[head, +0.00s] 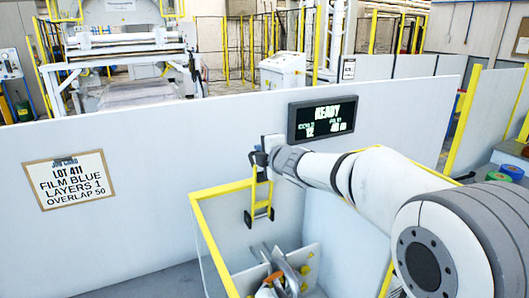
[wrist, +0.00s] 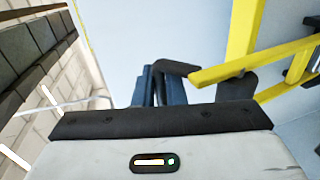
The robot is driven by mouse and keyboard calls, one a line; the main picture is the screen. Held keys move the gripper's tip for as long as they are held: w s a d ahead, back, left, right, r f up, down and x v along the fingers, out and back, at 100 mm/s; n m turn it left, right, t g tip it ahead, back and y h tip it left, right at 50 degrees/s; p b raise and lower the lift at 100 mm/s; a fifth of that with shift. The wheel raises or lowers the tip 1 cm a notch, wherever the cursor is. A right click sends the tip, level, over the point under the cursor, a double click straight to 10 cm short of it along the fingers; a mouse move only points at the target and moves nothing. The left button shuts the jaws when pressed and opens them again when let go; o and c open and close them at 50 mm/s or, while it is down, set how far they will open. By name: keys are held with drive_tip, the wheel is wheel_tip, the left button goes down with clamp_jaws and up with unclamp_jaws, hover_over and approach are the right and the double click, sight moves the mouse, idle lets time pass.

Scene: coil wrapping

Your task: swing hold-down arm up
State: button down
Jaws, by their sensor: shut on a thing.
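The hold-down arm (head: 259,196) is a yellow bar frame with a black roller end. It hangs roughly upright in the head view, above the machine inside the yellow-edged guard. My gripper (head: 261,160) is at its upper end, shut on it. In the wrist view, my gripper's dark and blue fingers (wrist: 166,84) are at the end of a yellow bar of the hold-down arm (wrist: 236,66). The exact contact is partly hidden by my gripper's body.
A pale barrier wall bears a READY display (head: 322,118) close behind my gripper and a job card (head: 69,180) at left. The guard's yellow rail (head: 212,240) edges the bay. A grey metal part with an orange piece (head: 277,272) lies below the hold-down arm.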

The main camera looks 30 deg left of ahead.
drive_tip(key=shift+s, duration=0.1)
drive_tip(key=c, duration=1.6)
unclamp_jaws()
drive_tip(key=shift+s+a, duration=0.1)
drive_tip(key=b+v, duration=0.1)
drive_tip(key=v, duration=0.7)
